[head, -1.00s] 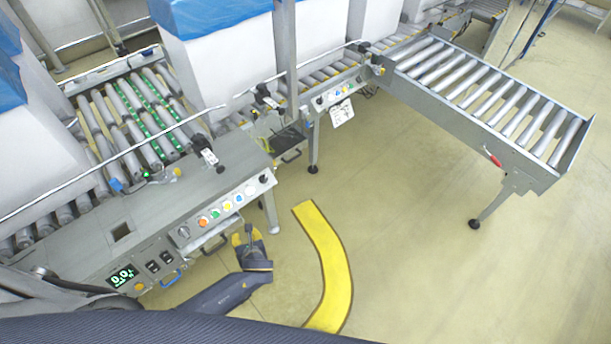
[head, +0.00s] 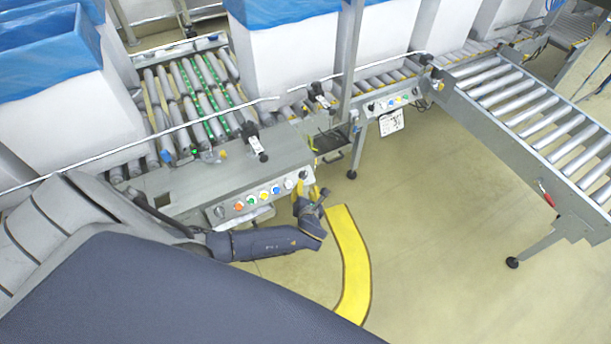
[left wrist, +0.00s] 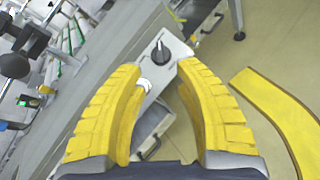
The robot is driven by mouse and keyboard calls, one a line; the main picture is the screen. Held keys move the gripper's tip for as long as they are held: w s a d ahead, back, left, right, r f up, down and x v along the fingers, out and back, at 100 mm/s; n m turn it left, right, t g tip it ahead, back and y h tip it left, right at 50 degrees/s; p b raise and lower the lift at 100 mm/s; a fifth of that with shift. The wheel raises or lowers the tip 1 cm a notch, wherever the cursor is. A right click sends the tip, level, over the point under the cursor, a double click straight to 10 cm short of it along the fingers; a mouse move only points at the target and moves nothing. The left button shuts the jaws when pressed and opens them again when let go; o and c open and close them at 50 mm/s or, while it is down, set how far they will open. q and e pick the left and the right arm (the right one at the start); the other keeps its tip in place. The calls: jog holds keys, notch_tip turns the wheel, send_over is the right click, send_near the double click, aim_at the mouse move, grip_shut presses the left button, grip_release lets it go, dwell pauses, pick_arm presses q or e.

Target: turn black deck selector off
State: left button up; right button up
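The black deck selector (left wrist: 160,50) is a dark knob on the grey control panel's end. In the left wrist view it lies just beyond and between my fingertips, its pointer roughly upright in the picture. In the head view the selector (head: 302,175) is small, at the panel's right end, and its setting cannot be read. My left gripper (left wrist: 163,68) is open, with yellow fingers apart on both sides of the selector's line and nothing between them. In the head view the left gripper (head: 313,190) is at the panel's right end. My right gripper is not in view.
A white button (left wrist: 143,84) sits beside the selector, partly behind a finger. A roller conveyor (head: 195,95) carries white boxes with blue liners. A yellow floor strip (head: 352,260) lies at the right, with open floor beyond.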

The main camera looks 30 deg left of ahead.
aim_at(305, 175)
pick_arm(q)
jog(key=x, duration=0.9)
jog(key=shift+w+a, duration=0.1)
grip_shut()
dwell(0.4)
